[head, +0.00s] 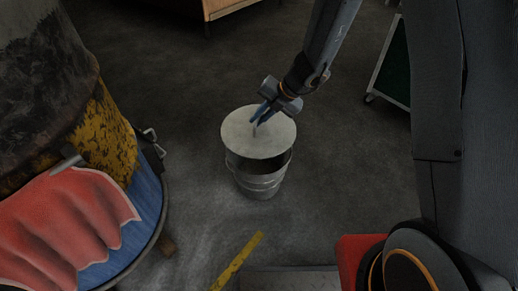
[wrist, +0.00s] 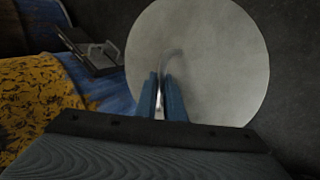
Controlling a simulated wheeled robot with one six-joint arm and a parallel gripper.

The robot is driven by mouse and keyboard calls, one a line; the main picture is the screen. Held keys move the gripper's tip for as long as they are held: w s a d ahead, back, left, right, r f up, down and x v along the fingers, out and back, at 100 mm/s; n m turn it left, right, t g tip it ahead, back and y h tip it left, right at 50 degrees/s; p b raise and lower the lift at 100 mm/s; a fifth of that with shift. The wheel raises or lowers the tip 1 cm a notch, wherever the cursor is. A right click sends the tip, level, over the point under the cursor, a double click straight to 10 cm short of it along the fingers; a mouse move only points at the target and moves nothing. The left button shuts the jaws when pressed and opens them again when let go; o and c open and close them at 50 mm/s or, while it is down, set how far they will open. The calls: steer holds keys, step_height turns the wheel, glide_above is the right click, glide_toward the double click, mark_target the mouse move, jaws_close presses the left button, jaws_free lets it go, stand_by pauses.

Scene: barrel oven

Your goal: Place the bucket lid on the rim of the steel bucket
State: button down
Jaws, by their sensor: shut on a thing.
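The bucket lid is a round pale-grey disc (head: 245,131) with a small upright handle at its middle. My gripper (head: 258,120) is above it, its blue fingers shut on that handle. In the wrist view the lid (wrist: 215,60) fills the upper middle, and the fingers (wrist: 161,95) close on the thin curved handle. The steel bucket (head: 262,183) stands upright on the floor beneath the lid. The lid covers much of the bucket's opening in the head view and looks shifted up and left of it. A dark gap shows at the bucket's near right rim, so the lid appears apart from it there.
A rusty yellow and blue barrel (head: 110,130) with a red cloth-like piece (head: 70,220) stands at the left, with a metal latch (head: 151,142) on its side. A yellow strip (head: 237,262) lies in front. Dark floor is clear right of the bucket.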

steer(key=shift+w+f, duration=0.1)
steer(key=shift+f, duration=0.15)
step_height(320, 180, down, 9)
steer(key=b, duration=0.5)
steer(key=shift+f+b, duration=0.2)
steer(key=shift+b, duration=0.15)
steer(key=c, duration=1.9)
jaws_free()
steer(key=shift+o, duration=0.2)
steer(key=shift+r, duration=0.1)
